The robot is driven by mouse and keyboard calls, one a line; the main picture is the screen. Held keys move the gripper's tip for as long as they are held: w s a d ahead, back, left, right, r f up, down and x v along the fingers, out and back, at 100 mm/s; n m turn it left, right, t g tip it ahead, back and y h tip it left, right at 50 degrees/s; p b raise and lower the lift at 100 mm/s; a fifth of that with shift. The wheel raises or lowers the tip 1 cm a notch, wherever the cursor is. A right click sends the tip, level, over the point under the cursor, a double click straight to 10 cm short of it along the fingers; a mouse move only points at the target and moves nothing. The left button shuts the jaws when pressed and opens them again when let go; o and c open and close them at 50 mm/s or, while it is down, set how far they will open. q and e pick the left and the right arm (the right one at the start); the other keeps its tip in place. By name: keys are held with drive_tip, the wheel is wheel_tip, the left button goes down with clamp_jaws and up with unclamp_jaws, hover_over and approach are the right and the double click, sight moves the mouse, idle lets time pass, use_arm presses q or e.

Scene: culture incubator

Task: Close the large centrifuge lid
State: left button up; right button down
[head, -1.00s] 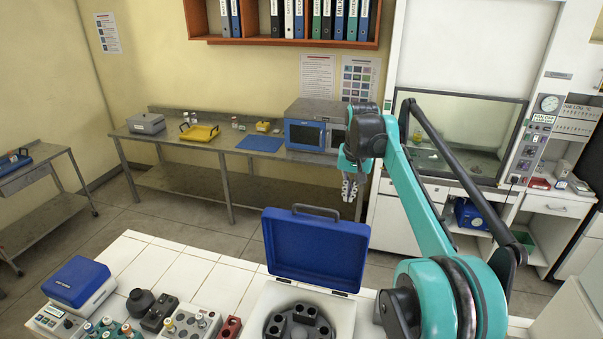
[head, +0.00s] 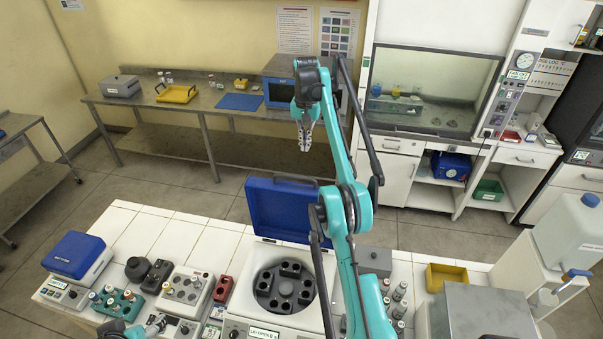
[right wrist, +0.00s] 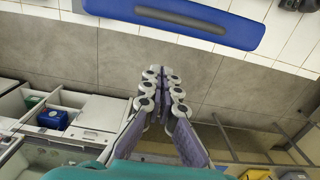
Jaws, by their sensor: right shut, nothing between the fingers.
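The large centrifuge (head: 243,322) stands on the white tiled bench, with its dark rotor (head: 284,286) exposed. Its blue lid (head: 280,208) stands upright, open, hinged at the back edge. In the right wrist view the lid (right wrist: 190,18) lies across the top as a blue bar. My right gripper (head: 305,148) is shut and empty, pointing down above and behind the lid, apart from it. Its closed fingers show in the right wrist view (right wrist: 160,85). Part of my left arm (head: 150,328) shows at the bottom left; whether its gripper is open or shut is unclear.
A smaller blue-lidded device (head: 77,257), a teal tube rack (head: 118,303) and a red block (head: 223,289) stand left of the centrifuge. A yellow tray (head: 446,277) and a grey box (head: 374,261) are to the right. Floor lies open behind the bench.

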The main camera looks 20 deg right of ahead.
drive_tip(key=b, duration=0.1)
approach(303, 183)
drive_tip(key=w+d+f, duration=0.2)
drive_tip(key=w, duration=0.1)
drive_tip(key=s+a, duration=0.1)
drive_tip(key=s+a+f, duration=0.1)
drive_tip(key=shift+s, duration=0.4)
drive_tip(key=shift+s+a, duration=0.1)
use_arm(q)
drive_tip(key=shift+f, duration=0.85)
use_arm(e)
drive_tip(key=shift+f, duration=0.1)
